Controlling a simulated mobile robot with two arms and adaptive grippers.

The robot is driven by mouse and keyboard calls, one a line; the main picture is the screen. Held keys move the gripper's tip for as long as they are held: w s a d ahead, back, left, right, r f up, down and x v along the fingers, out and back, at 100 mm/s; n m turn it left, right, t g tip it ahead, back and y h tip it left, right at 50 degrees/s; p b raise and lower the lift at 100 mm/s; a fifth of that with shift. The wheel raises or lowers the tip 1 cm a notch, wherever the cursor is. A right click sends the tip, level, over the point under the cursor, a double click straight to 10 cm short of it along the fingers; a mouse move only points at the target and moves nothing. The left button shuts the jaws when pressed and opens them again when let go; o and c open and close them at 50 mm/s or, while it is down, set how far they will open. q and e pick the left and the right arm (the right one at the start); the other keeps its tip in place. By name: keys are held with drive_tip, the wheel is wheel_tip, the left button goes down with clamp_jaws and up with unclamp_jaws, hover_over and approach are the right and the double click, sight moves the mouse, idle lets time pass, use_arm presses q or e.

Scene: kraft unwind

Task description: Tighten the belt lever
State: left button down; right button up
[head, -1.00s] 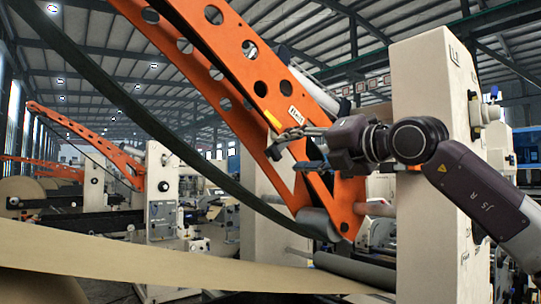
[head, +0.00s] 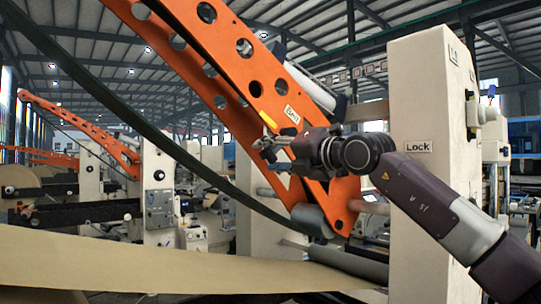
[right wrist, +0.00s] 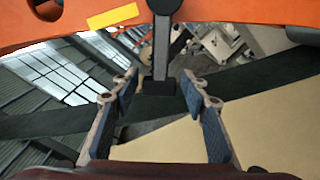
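The belt lever (right wrist: 161,45) shows in the right wrist view as a grey bar with a black block at its end, hanging from the orange arm (right wrist: 240,10). My right gripper (right wrist: 159,75) is open, with its two blue-padded fingers apart on either side of the lever's end. I see no clear contact. In the head view my right gripper (head: 266,155) is in front of the orange arm (head: 262,85), below a yellow mark; I cannot make out the lever there. The dark belt (head: 120,115) runs down to a grey roller (head: 312,219). My left gripper is not in view.
A cream pillar (head: 425,75) with a "Lock" label stands right of the orange arm, behind my right forearm. A brown paper web (head: 150,262) crosses the lower front. More machines with orange arms (head: 85,130) stand at the left.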

clamp_jaws()
drive_tip(key=shift+s+a+r+m+b, duration=0.1)
drive_tip(key=shift+a+r+m+b, duration=0.15)
drive_tip(key=shift+b, duration=0.35)
drive_tip(key=shift+s+a+r+m+b, duration=0.15)
drive_tip(key=shift+r+m+b, duration=0.15)
drive_tip(key=shift+m+b, duration=0.4)
drive_tip(key=shift+s+a+r+m+b, duration=0.15)
drive_tip(key=shift+r+m+b, duration=0.1)
drive_tip(key=shift+r+m, duration=0.3)
drive_tip(key=shift+s+a+r+m+b, duration=0.1)
drive_tip(key=shift+r+m+b, duration=0.1)
drive_tip(key=shift+r+m, duration=0.3)
drive_tip(key=shift+a+r+m, duration=0.15)
drive_tip(key=shift+r+m, duration=0.8)
drive_tip(key=shift+m, duration=0.55)
